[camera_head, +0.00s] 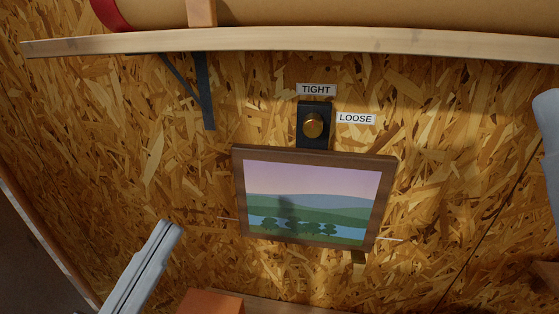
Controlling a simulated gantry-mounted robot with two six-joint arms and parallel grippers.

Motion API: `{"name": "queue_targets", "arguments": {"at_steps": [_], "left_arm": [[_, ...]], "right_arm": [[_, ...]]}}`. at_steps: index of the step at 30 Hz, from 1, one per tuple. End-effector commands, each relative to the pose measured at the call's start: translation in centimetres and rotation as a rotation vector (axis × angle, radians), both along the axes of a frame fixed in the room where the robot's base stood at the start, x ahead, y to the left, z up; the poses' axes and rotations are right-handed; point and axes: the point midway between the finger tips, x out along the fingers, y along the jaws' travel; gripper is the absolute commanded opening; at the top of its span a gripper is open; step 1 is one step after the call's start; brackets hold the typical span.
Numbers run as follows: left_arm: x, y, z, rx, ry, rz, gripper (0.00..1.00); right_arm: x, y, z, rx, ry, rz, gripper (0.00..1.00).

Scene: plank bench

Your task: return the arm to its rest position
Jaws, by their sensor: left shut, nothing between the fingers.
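My left gripper (146,268) reaches up from the bottom left, in front of the chipboard wall. Its two light grey fingers lie together, shut, with nothing between them. It is apart from the framed picture (309,213), which hangs slightly tilted on the wall to its right. A grey piece of my right arm (548,125) shows at the right edge. The right gripper is out of view.
Above the picture is a brass knob (313,125) on a dark plate, between labels TIGHT (316,90) and LOOSE (355,119). A wooden shelf (300,41) on a dark bracket (205,92) crosses the top. An orange block (211,302) stands at the bottom.

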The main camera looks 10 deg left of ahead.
Motion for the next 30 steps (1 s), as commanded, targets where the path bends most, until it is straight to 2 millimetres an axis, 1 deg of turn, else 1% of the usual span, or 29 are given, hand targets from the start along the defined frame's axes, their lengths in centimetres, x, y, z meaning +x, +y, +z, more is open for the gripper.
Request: {"name": "queue_targets", "arguments": {"at_steps": [1, 2, 3, 5, 6, 8, 9, 11, 12, 13, 14, 15, 17, 20, 23, 24, 26, 27, 30], "left_arm": [[-0.3, -0.5, 3.0, -0.019, -0.056, -0.003, 0.00], [-0.5, -0.6, 4.5, -0.035, -0.081, -0.002, 0.00], [-0.9, -0.7, 6.4, -0.058, -0.112, -0.001, 0.00], [-1.5, -0.6, 9.1, -0.102, -0.155, 0.002, 0.00], [-1.9, -0.3, 10.9, -0.136, -0.181, 0.008, 0.00], [-2.5, 0.6, 13.4, -0.205, -0.215, 0.017, 0.00], [-2.5, 1.8, 14.5, -0.267, -0.220, 0.036, 0.00], [-1.6, 3.4, 13.9, -0.359, -0.179, 0.049, 0.00], [-1.5, 4.0, 13.8, -0.422, -0.162, 0.029, 0.00], [-1.5, 4.0, 13.7, -0.469, -0.149, -0.014, 0.00], [-1.5, 3.9, 16.2, -0.463, -0.152, -0.013, 0.00], [-1.5, 3.9, 17.8, -0.460, -0.152, -0.011, 0.00], [-1.5, 3.9, 19.6, -0.458, -0.151, -0.010, 0.00], [-1.5, 3.9, 23.2, -0.458, -0.152, -0.010, 0.00], [-1.5, 3.9, 27.5, -0.457, -0.151, -0.011, 0.00], [-1.5, 3.9, 29.4, -0.457, -0.151, -0.011, 0.00], [-1.5, 3.9, 32.5, -0.456, -0.152, -0.010, 0.00], [-1.5, 3.9, 34.5, -0.456, -0.152, -0.010, 0.00], [-1.5, 3.9, 39.0, -0.456, -0.151, -0.010, 0.00]], "right_arm": [[0.0, 0.0, 0.0, 0.000, 0.000, 0.000, 1.00], [0.0, 0.0, 0.0, 0.000, 0.000, 0.000, 1.00], [0.0, 0.0, 0.0, 0.000, 0.000, 0.000, 1.00], [0.0, 0.0, 0.0, 0.000, 0.000, 0.000, 1.00], [0.0, 0.0, 0.0, 0.000, 0.000, 0.000, 1.00], [0.0, 0.0, 0.0, 0.000, 0.000, 0.000, 1.00], [0.0, 0.0, 0.0, 0.000, 0.000, 0.000, 1.00], [0.0, 0.0, 0.0, 0.000, 0.000, 0.000, 1.00], [0.0, 0.0, 0.0, 0.000, 0.000, 0.000, 1.00], [0.0, 0.0, 0.0, 0.000, 0.000, 0.000, 1.00], [0.1, 0.0, 2.4, 0.000, 0.002, 0.000, 1.00], [0.0, 0.0, 3.9, 0.000, 0.002, 0.000, 1.00], [0.0, 0.0, 5.9, 0.000, -0.002, 0.000, 1.00], [0.0, 0.0, 9.5, 0.000, -0.001, 0.000, 1.00], [0.0, 0.0, 13.8, 0.000, 0.000, 0.000, 1.00], [0.0, 0.0, 15.8, 0.000, 0.000, 0.000, 1.00], [0.0, 0.0, 18.8, 0.000, 0.000, 0.000, 1.00], [0.0, 0.0, 20.8, 0.000, -0.001, 0.000, 1.00], [0.0, 0.0, 25.4, 0.000, -0.001, 0.000, 1.00]]}}
